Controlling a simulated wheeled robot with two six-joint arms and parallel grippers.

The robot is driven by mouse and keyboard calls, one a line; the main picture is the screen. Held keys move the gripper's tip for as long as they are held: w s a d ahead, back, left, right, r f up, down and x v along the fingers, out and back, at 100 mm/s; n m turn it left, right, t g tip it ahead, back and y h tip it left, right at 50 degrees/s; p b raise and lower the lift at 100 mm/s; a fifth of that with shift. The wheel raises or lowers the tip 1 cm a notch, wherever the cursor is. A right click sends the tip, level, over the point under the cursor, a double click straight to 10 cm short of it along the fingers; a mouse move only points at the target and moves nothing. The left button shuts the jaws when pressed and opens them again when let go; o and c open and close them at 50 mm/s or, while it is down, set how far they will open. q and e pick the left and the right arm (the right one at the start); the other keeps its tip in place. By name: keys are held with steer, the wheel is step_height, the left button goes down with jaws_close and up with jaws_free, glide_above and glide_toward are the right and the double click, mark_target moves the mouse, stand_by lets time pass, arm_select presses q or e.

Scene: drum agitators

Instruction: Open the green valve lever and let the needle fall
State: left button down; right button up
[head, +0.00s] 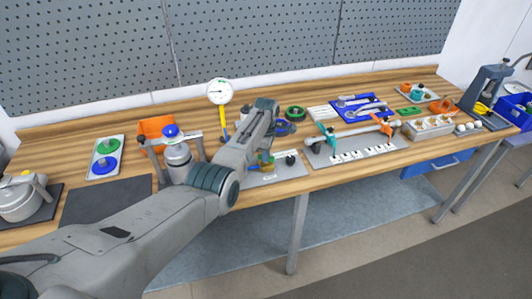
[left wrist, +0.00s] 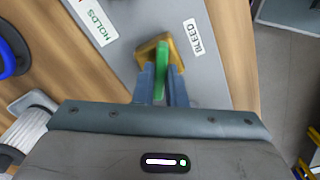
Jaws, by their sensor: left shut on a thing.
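The green valve lever (left wrist: 160,72) stands on a brass-coloured valve body (left wrist: 147,50) on a grey plate (left wrist: 118,42). The plate carries the labels HOLDS (left wrist: 97,22) and BLEED (left wrist: 193,37). In the left wrist view my left gripper (left wrist: 161,88) has one finger on each side of the lever and is shut on it. In the head view my left arm hides most of the valve. The round white gauge (head: 219,92) stands upright on a yellow stem behind my arm. Its needle is too small to read surely. My right gripper is out of view.
A metal canister with a blue cap (head: 177,152) stands left of my arm. A board with teal and orange handles (head: 352,150) lies to the right. A blue tool tray (head: 362,108) is behind it. A dark mat (head: 105,200) is clear at the left.

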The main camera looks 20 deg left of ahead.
arm_select(q)
steer(key=n, duration=0.4)
steer(key=shift+r+p, duration=0.1)
steer(key=shift+p, duration=0.2)
steer(key=shift+n, duration=0.3)
steer(key=c, duration=1.5)
jaws_free()
steer(key=shift+r+b, duration=1.45)
steer(key=shift+r, duration=3.95)
